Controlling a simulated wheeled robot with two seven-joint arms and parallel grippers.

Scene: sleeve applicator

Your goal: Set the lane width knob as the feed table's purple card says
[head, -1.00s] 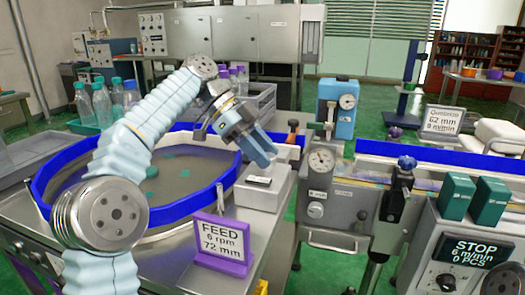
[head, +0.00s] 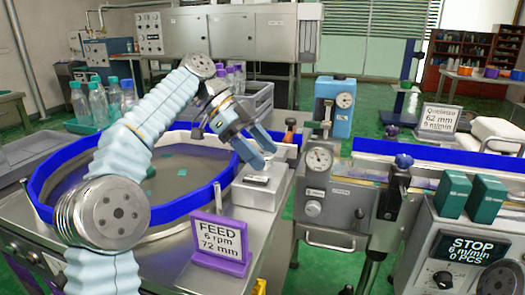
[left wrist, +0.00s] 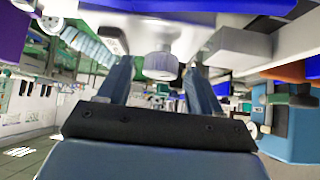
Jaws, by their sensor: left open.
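The purple card (head: 221,244) stands at the front edge of the feed table (head: 172,262) and reads FEED, 6 rpm, 72 mm. My left gripper (head: 266,157) is open, its fingers pointing down to the right above a pale box (head: 261,190) at the table's right side. In the left wrist view, a pale round knob (left wrist: 161,65) shows between the two open fingers (left wrist: 160,75), apart from both. It looks like the lane width knob, but its setting is not readable. My right gripper is not in view.
The blue-rimmed round table (head: 60,165) lies left, under my left arm. Right of the gripper stand a dial gauge unit (head: 319,158) and a blue gauge box (head: 334,105). A control panel (head: 470,250) reads STOP. A grey sign (head: 440,118) reads 62 mm.

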